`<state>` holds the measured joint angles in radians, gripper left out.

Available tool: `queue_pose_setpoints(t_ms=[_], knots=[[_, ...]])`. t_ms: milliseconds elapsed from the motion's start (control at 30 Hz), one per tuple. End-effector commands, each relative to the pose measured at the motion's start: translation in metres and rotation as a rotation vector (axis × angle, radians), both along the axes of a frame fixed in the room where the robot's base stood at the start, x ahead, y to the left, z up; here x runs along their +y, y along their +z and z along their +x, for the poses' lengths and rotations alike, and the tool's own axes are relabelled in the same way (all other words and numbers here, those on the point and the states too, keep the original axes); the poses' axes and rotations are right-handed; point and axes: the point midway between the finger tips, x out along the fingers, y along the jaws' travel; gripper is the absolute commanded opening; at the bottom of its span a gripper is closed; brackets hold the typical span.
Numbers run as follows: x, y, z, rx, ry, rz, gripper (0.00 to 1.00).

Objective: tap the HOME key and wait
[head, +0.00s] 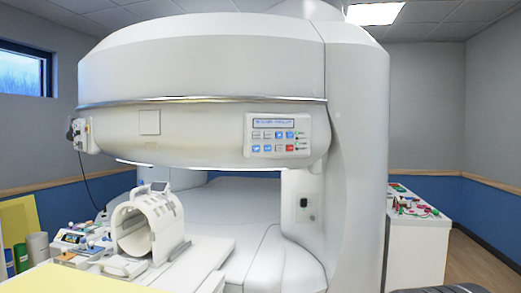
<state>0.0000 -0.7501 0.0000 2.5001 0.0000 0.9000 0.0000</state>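The control panel (278,151) is a pale box on the front of the scanner's upper housing, right of centre. It has a blue-lit display (273,122) with text too small to read. Below it are two rows of small keys: grey ones, several blue ones (256,148) and a red one (290,148) at lower right. The key labels are too small to read, so I cannot tell which one is HOME. Small indicator lights sit at the panel's right side. My gripper is not in view, and nothing covers the panel.
The white open scanner (200,60) fills the middle. A white coil (148,225) stands on its table (205,258). A cluttered surface with a yellow sheet is at left. A white cabinet (418,250) with colourful small items is at right. Wooden floor shows at far right.

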Motion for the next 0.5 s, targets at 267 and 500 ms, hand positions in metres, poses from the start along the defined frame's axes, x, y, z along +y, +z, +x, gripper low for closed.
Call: queue_pose_setpoints(t_ms=[267,500], knots=[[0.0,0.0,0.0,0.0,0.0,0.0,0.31],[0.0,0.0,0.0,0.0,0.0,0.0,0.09]])
